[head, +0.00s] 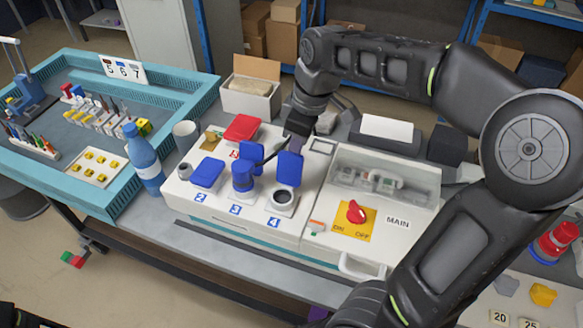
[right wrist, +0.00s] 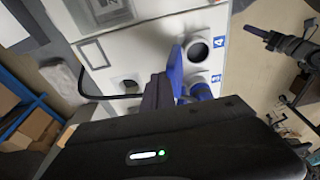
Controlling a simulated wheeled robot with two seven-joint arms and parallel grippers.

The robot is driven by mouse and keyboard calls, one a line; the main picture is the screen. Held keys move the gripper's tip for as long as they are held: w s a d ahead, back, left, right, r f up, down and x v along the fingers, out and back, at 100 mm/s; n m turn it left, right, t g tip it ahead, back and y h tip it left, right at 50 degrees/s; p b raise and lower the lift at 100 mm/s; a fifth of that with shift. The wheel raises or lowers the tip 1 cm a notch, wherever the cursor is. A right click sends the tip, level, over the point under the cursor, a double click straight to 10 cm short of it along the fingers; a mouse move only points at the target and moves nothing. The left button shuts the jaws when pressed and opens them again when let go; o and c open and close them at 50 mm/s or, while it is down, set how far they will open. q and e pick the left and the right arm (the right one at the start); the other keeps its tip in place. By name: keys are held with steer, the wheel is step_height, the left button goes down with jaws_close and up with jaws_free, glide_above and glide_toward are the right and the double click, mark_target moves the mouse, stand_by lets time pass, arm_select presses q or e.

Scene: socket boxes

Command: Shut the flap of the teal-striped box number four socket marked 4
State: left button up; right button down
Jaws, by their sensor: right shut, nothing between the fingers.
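The socket box (head: 250,215) stands on the bench with a teal stripe along its lower front. Socket 4 (head: 283,198) is an open round hole above its blue "4" label; it also shows in the right wrist view (right wrist: 198,52). Its blue flap (head: 289,168) stands up behind the hole, open; in the right wrist view the flap (right wrist: 175,68) is nearly edge-on. My right gripper (head: 290,146) is shut and empty, behind the flap on the side away from the hole. Whether it touches the flap is unclear. A dark gripper-like part, probably my left gripper (right wrist: 268,38), shows at the right wrist view's right.
A blue plug (head: 242,176) sits in socket 3, left of socket 4. Socket 2 has a lowered blue flap (head: 207,173). A red flap (head: 242,128) is farther back. A red MAIN switch (head: 356,212) and clear cover (head: 380,180) are on the right. A blue bottle (head: 143,160) stands left.

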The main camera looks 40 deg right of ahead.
mark_target(288, 169)
step_height(288, 169, down, 2)
steer(key=shift+f+b, duration=0.1)
steer(key=shift+b, duration=0.45)
steer(key=shift+a, duration=0.15)
steer(key=shift+s+a, duration=0.6)
steer(key=shift+a, duration=0.2)
steer(key=shift+s+a, duration=0.55)
steer(key=shift+a, duration=0.2)
step_height(288, 169, up, 7)
steer(key=p, duration=0.5)
